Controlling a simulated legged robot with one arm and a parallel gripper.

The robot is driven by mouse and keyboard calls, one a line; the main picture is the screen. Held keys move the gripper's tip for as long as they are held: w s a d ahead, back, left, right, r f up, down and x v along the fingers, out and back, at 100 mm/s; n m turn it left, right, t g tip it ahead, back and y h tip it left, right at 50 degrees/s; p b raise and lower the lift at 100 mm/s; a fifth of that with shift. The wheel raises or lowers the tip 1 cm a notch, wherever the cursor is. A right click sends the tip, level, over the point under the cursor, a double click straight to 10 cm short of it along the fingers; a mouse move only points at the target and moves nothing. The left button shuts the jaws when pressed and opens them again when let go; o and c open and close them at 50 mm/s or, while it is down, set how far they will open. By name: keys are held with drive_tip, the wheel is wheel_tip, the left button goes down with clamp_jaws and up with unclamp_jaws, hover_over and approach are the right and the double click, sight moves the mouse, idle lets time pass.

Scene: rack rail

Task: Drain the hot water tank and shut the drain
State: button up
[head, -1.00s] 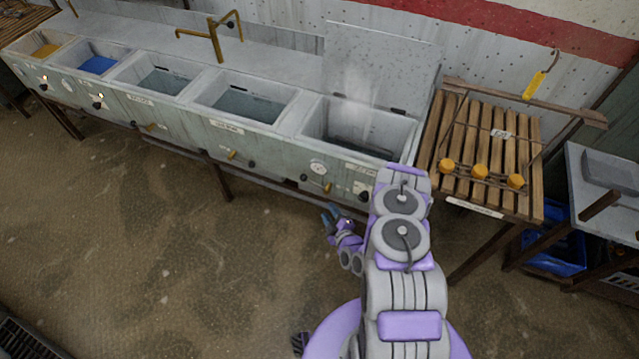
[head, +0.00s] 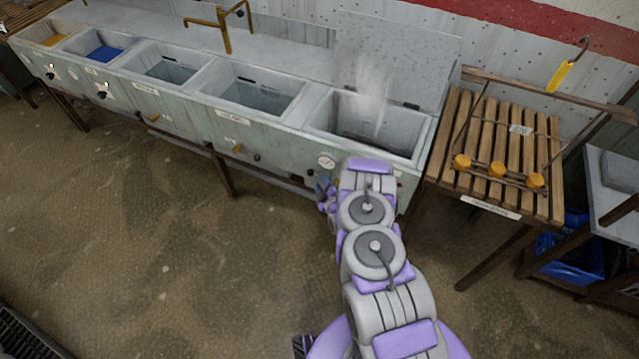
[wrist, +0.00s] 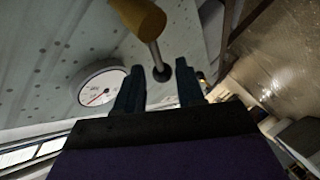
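The hot tank is the rightmost basin (head: 420,133) of the long metal sink unit in the head view. Steam (head: 372,88) rises from it and its lid (head: 400,50) stands open. A round dial gauge (head: 327,161) is on its front; the gauge also shows in the wrist view (wrist: 102,88). My gripper (head: 322,190) is low at this front, partly hidden by my arm. In the wrist view my gripper (wrist: 160,92) has its two dark fingers apart, with nothing between them. A yellow-handled lever (wrist: 140,16) on a metal stem lies just beyond the fingertips.
Other basins run leftward, each with front fittings. A slatted wooden table (head: 500,150) with yellow knobs (head: 497,170) stands right of the tank. A yellow-handled hook (head: 560,75) hangs above it. Blue crates (head: 570,255) sit at the right. The floor (head: 150,240) in front is open.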

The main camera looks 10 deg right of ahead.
sight(319, 178)
drive_tip(key=shift+b+x, duration=0.35)
drive_tip(key=shift+x, duration=1.05)
clamp_jaws()
